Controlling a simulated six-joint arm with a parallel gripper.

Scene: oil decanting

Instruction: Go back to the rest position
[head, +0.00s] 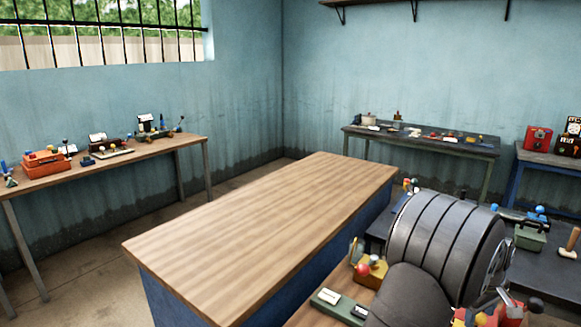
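My gripper is not in view. A large dark grey drum-like thing with raised bands (440,225) lies on its side at the right front. Its right end carries a wheel-like part, partly cut by other small things. A smooth dark rounded shape (408,298) stands in front of it at the bottom edge; I cannot tell what it is. The long wooden worktop (265,230) in the middle is bare.
A side table (140,150) at the left holds an orange toolbox (47,162) and several small items. A back bench (420,140) holds small items; a red box (538,138) stands at the far right. Small tools crowd around the drum. Floor shows left of the worktop.

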